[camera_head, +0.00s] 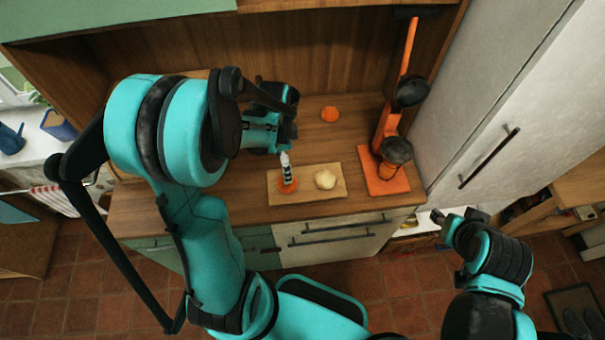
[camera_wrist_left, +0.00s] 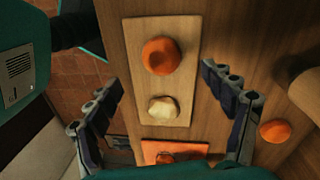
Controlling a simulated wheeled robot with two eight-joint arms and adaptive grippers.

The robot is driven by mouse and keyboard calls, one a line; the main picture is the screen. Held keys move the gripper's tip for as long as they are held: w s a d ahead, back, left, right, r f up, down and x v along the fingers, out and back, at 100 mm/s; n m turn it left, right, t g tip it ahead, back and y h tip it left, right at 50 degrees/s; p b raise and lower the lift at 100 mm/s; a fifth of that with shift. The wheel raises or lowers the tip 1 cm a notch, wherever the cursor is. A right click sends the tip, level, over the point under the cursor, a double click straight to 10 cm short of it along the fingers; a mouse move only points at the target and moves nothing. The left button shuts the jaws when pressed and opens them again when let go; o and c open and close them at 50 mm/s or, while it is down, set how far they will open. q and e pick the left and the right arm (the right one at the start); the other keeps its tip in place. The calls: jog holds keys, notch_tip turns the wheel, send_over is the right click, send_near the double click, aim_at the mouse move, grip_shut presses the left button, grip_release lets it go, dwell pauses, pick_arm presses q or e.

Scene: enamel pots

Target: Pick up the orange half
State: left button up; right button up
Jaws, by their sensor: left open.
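A rounded orange piece (camera_head: 288,186) lies on the left of a light wooden board (camera_head: 336,193) on the counter. It also shows whole in the left wrist view (camera_wrist_left: 161,56). A second rounded orange piece (camera_head: 330,114) lies on the bare counter farther back. I cannot tell from its outline which one is a half. My left gripper (camera_head: 286,166) is above the board, over the first piece and partly covering it in the head view. In the left wrist view its fingers (camera_wrist_left: 160,80) are wide apart with nothing between them. My right gripper (camera_head: 447,218) is right of the counter, too small to read.
A pale, lumpy piece (camera_head: 325,179) lies beside the orange piece on the board. An orange stand with black parts (camera_head: 387,125) is on the counter's right, close to a tall white cabinet (camera_head: 480,110). Wooden panels back the counter.

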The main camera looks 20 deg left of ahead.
pick_arm(q)
jog(key=shift+d+f, duration=0.1)
jog(key=shift+f, duration=0.3)
jog(key=f, duration=0.2)
jog(key=f+b, duration=0.1)
jog(key=f, duration=0.1)
jog(key=f+b, duration=0.1)
jog(key=f, duration=0.2)
jog(key=shift+s+d, duration=0.1)
jog(key=shift+d, duration=0.25)
jog(key=c, duration=1.3)
